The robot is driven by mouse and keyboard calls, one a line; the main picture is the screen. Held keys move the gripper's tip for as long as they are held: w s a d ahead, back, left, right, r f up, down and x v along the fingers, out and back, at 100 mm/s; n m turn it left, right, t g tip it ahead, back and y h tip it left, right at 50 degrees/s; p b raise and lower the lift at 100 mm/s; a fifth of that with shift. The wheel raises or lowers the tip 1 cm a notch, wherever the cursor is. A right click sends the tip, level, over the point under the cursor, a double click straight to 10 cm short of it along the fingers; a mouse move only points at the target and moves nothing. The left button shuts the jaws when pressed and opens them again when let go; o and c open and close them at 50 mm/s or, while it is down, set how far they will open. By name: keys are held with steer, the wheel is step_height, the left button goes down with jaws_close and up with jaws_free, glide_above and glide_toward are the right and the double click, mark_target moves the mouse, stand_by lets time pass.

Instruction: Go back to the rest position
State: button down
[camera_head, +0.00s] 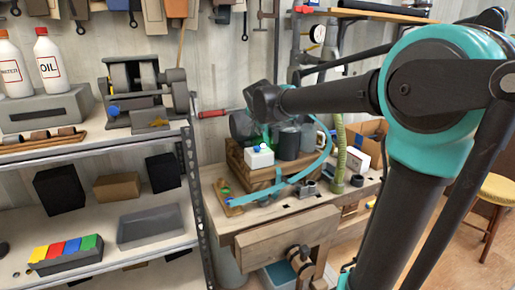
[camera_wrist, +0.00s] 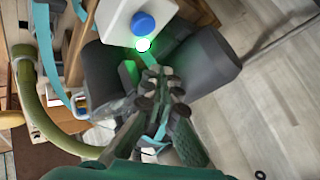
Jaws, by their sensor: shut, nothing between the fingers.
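My gripper (camera_wrist: 158,82) is shut and empty in the wrist view, its dark fingertips close together. In the head view the end of my arm is over the workbench (camera_head: 285,219), and I cannot make out the fingers there. A white box (camera_head: 260,159) with a blue button on top and a green glow stands on a wooden crate (camera_head: 283,177) on the bench. In the wrist view the white box (camera_wrist: 117,18) with its blue button is just beyond the fingertips, with a lit green spot at its edge. Fingertips and box look apart, though the gap is hard to judge.
Dark grey cylinders (camera_wrist: 205,62) are close around the fingers. A green curved hose (camera_head: 339,150) rises from the bench. A shelf (camera_head: 95,143) with a bench grinder (camera_head: 138,90) and oil bottles (camera_head: 48,62) is at left. A stool (camera_head: 499,188) is at right. Wooden floor is free at right.

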steer(key=shift+r, duration=0.3)
